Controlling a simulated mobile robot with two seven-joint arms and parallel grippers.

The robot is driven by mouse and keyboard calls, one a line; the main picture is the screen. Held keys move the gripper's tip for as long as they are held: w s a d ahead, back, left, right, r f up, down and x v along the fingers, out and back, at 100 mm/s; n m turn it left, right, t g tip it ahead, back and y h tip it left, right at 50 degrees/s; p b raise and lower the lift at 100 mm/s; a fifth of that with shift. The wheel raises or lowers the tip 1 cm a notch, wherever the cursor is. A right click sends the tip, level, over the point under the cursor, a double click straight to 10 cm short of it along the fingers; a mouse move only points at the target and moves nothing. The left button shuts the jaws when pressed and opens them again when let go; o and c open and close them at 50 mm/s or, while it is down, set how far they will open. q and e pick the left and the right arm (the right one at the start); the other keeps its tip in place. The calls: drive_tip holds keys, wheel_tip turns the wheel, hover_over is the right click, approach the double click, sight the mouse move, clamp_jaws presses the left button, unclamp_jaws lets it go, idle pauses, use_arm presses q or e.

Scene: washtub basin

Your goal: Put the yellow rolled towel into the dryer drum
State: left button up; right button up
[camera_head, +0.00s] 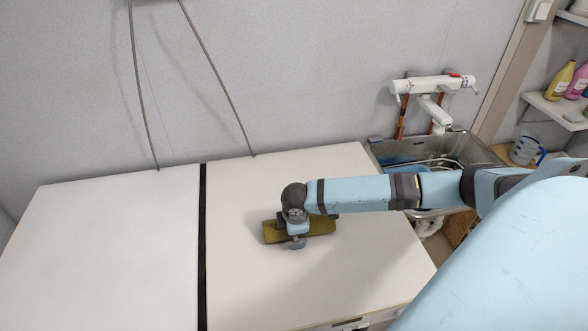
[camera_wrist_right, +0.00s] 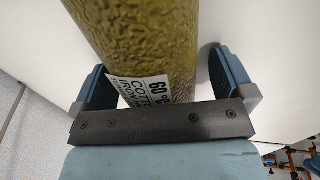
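The yellow rolled towel (camera_head: 321,227) lies on the white top of the right-hand machine (camera_head: 350,270), with my right gripper (camera_head: 297,238) directly over it. In the right wrist view, the towel (camera_wrist_right: 140,40) is olive-yellow and textured, with a white printed label. My right gripper (camera_wrist_right: 158,65) is open, one finger on each side of the towel. The left finger is near the towel and a gap shows before the right finger. Part of the towel is hidden under my gripper in the head view. The dryer drum and my left gripper are not in view.
A second white top (camera_head: 110,245) lies left of a dark gap (camera_head: 203,250). Behind right is a metal sink (camera_head: 440,148) with a wall faucet (camera_head: 432,88). Shelves with bottles (camera_head: 561,82) stand at far right. The left white top is clear.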

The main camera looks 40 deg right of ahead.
drive_tip(key=v, duration=1.2)
drive_tip(key=d+f, duration=0.1)
drive_tip(key=f, duration=0.3)
drive_tip(key=d+f+p, duration=0.1)
drive_tip(key=f, duration=0.1)
drive_tip(key=shift+d+f, duration=0.3)
drive_tip(key=x, duration=0.2)
drive_tip(key=p+x, duration=0.1)
drive_tip(key=x, duration=0.1)
drive_tip(key=shift+w+a, duration=0.15)
drive_tip(key=shift+f, duration=0.6)
drive_tip(key=shift+w, duration=0.1)
drive_tip(key=c, duration=1)
drive_tip(key=shift+o, duration=0.2)
